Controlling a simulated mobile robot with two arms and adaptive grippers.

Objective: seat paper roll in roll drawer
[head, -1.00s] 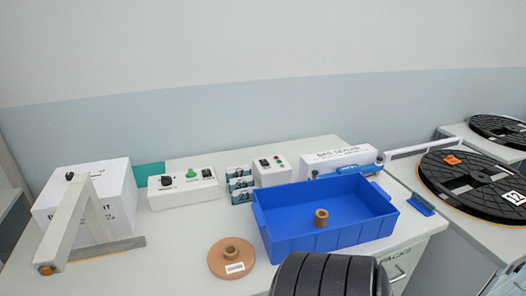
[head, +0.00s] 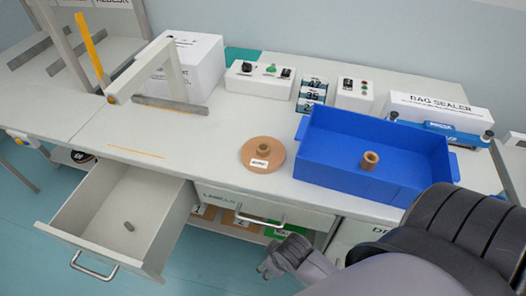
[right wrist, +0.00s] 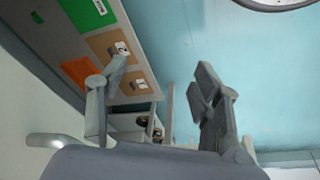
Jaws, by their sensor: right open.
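A flat brown disc with a raised hub and a white label (head: 262,153) lies on the table left of the blue bin. A small brown hollow roll (head: 369,161) stands inside the blue bin. I cannot tell which is the paper roll. A drawer (head: 72,220) at the lower left is pulled out, with only a small grey peg (head: 129,227) on its floor. My right gripper (head: 280,256) is open and empty, below the table's front edge and right of the open drawer. It also shows in the right wrist view (right wrist: 160,95), its fingers apart. My left gripper is out of view.
The blue bin (head: 325,172) stands at the table's right. A bag sealer (head: 440,112), control boxes (head: 259,80) and a white box (head: 192,68) line the back. A grey angled arm (head: 145,72) stands on the left. A shut drawer (head: 222,201) is under the table front.

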